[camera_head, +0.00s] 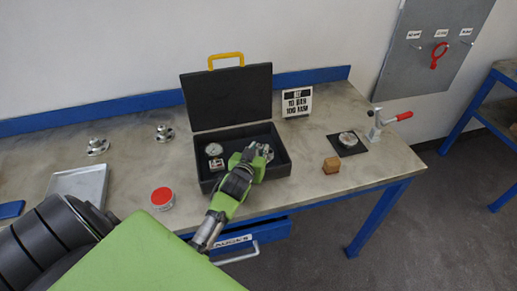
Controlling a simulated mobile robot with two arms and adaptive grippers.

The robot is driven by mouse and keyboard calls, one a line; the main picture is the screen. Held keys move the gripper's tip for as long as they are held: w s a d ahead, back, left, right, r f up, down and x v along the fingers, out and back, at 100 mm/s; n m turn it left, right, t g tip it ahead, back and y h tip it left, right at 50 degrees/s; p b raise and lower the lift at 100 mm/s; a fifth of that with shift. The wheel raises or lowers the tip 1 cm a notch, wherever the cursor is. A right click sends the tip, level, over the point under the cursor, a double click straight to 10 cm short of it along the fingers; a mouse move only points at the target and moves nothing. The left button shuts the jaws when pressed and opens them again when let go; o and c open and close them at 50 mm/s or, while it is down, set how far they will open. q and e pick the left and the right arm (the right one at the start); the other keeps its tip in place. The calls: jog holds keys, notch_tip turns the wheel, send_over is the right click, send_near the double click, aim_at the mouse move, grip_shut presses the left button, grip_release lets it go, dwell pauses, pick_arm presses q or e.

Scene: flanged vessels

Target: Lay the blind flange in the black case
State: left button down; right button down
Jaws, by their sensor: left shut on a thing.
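The black case (198,180) lies open on the workbench with its lid (228,97) standing up at the back. A yellow handle (226,58) shows above the lid. My left gripper (264,152) reaches in over the right half of the case. It is shut on a small grey metal piece, seemingly the blind flange, mostly hidden by the fingers. I cannot tell whether the piece touches the case floor. A round gauge (213,149) and a small white-and-dark item (216,164) sit in the case's left part. My right gripper is not in view.
A red-lidded tin (162,196), a grey tray (88,184) and two metal fittings (97,146) (164,132) stand left of the case. A wooden block (331,165), a gauge on a dark pad (347,140) and a red-handled clamp (382,122) are right. A drawer (235,240) is below.

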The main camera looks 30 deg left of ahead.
pick_arm(q)
jog(key=c, duration=1.8)
grip_release()
jog(key=shift+o, duration=0.2)
jog(key=shift+s+d, duration=0.1)
jog(key=b+v, duration=0.1)
jog(key=v, duration=1.1)
